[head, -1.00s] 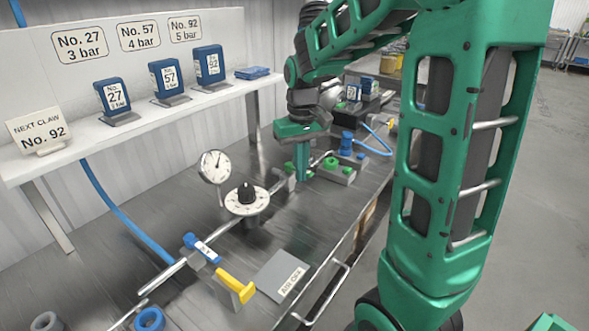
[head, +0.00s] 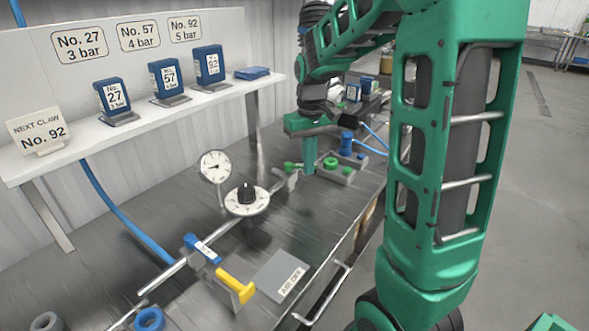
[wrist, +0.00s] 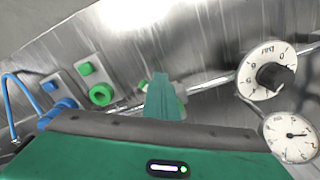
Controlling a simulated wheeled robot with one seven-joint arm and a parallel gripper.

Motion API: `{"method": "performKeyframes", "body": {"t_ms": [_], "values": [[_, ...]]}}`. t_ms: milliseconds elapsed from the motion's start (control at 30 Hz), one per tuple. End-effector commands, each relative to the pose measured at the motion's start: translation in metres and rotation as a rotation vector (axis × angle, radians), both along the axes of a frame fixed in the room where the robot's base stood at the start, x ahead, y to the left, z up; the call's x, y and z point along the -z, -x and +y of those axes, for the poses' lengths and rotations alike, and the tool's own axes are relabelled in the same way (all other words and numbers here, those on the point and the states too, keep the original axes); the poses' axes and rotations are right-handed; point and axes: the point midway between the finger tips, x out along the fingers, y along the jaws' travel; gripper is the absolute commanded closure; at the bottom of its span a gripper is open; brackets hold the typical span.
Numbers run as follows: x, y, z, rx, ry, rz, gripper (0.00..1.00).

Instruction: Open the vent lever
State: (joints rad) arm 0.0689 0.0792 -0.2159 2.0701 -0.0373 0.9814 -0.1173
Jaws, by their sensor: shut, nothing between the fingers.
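My gripper (head: 309,170) is shut and empty, pointing down at the far part of the bench pipe. A small green handle (head: 292,167), which looks like the vent lever, shows just left of the fingers, by a grey bracket. I cannot tell whether the fingers touch it. In the wrist view my gripper (wrist: 162,82) covers most of this green part (wrist: 181,97).
A blue lever (head: 202,248) and a yellow handle (head: 236,285) are nearer on the bench. A green ring fitting (head: 331,163) and a blue fitting with hose (head: 347,143) stand right of my gripper. A shelf (head: 150,118) with labelled blue blocks runs behind.

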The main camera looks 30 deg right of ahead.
Motion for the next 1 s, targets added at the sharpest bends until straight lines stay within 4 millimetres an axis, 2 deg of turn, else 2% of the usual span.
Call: {"method": "performKeyframes", "body": {"t_ms": [367,733,1000], "values": [[0.0,-0.001,-0.003,0.0,0.0,0.0,1.0],[0.0,-0.016,-0.018,-0.001,0.0,0.0,1.0],[0.0,-0.017,-0.019,-0.001,0.0,0.0,1.0]]}}
